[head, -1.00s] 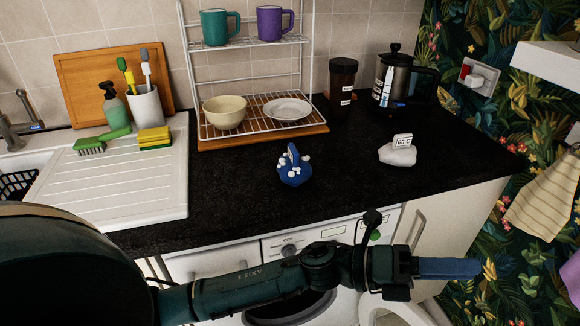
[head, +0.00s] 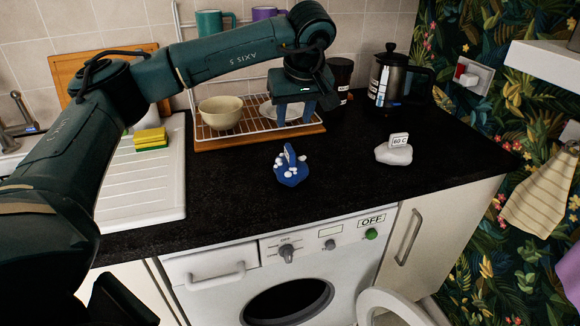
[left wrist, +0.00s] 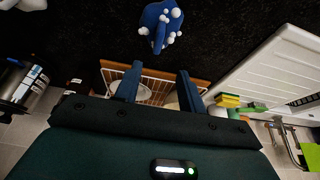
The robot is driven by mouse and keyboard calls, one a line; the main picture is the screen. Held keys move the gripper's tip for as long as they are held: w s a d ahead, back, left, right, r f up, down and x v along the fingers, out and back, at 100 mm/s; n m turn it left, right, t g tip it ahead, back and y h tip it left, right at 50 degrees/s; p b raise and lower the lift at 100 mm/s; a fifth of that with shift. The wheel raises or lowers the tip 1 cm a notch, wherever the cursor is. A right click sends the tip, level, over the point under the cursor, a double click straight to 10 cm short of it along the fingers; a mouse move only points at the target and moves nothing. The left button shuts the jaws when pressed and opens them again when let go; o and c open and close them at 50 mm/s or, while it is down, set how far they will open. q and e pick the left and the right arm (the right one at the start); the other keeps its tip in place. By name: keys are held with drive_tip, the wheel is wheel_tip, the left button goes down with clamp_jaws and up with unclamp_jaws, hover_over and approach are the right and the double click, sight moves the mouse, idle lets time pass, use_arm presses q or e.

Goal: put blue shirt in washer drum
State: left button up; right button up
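The blue shirt (head: 291,172), a small crumpled bundle with white dots, lies on the black worktop near its front edge; it also shows in the left wrist view (left wrist: 160,27). My left gripper (head: 296,118) is above the worktop behind the shirt, with its fingers pointing down in front of the dish rack. Its two fingers are apart and empty in the left wrist view (left wrist: 158,78), and the shirt is clear of them. The washer drum (head: 288,302) shows as a dark round opening below the worktop. The washer door (head: 392,304) stands open to its right. My right gripper is out of view.
A white cloth bundle (head: 394,154) with a "60 C" card lies right of the shirt. The wire dish rack (head: 205,133) with a bowl (head: 221,112), the dark jar (head: 343,72) and the coffee press (head: 393,72) stand behind. The worktop around the shirt is clear.

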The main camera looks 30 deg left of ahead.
sight(290, 148)
use_arm(q)
drive_tip(key=x, duration=0.4)
drive_tip(key=p+x, duration=0.1)
drive_tip(key=x, duration=0.7)
drive_tip(key=shift+d+f+p, duration=0.25)
drive_tip(key=shift+f+p, duration=0.05)
drive_tip(key=shift+f, duration=0.05)
clamp_jaws()
drive_tip(key=shift+r, duration=0.1)
